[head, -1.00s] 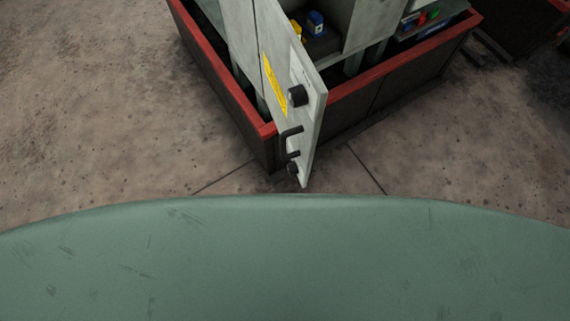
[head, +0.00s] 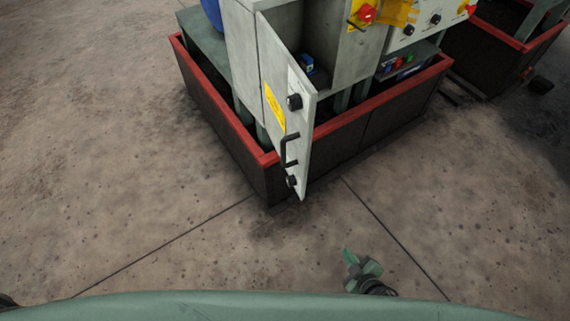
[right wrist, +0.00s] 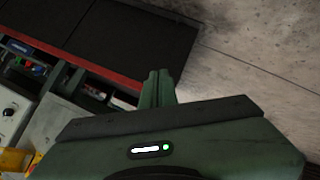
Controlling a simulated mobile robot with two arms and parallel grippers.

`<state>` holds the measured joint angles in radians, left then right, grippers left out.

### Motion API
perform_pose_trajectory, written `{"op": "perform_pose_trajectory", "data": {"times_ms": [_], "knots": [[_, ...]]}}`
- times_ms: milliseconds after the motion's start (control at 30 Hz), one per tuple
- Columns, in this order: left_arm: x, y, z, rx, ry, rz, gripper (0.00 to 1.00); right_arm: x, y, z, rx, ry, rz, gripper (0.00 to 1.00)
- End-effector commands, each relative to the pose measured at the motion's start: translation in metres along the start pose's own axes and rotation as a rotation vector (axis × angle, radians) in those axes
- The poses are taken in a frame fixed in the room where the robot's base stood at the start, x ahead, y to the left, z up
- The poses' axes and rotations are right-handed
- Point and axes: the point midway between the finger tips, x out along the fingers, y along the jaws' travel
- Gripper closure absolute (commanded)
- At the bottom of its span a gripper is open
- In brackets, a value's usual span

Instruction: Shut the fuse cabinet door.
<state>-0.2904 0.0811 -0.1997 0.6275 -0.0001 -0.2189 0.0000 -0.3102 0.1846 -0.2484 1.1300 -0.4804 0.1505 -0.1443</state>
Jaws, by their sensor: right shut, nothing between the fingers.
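The fuse cabinet (head: 325,32) is a grey box standing inside a red-rimmed dark enclosure. Its door (head: 273,73) stands open, swung out toward me, with a yellow label, a dark handle (head: 289,149) and two dark round knobs on it. Part of the cabinet's inside shows to the right of the door, with a small blue item in it. My right gripper (head: 348,258) is low in the head view, in front of the enclosure and apart from the door. In the right wrist view its green fingers (right wrist: 158,84) are together and empty. My left gripper is not in view.
A control panel (head: 428,22) with knobs and a red-yellow switch (head: 366,13) is right of the cabinet. Another red-rimmed enclosure (head: 500,42) stands at the upper right. The floor in front is clear.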

Motion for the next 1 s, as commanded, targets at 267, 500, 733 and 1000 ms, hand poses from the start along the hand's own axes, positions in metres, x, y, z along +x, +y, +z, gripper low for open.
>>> {"op": "perform_pose_trajectory", "data": {"times_ms": [267,500,733,1000], "knots": [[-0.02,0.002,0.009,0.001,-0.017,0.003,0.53,-0.051,0.087,-0.204,-0.555,0.519,0.176,1.0],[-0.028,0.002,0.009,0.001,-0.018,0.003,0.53,-0.127,0.094,-0.318,-0.967,0.844,0.298,1.0],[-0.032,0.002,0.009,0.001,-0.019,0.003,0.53,-0.132,0.091,-0.341,-1.029,0.888,0.319,1.0],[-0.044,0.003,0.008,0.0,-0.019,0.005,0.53,-0.099,0.084,-0.383,-1.024,0.888,0.318,1.0]]}}
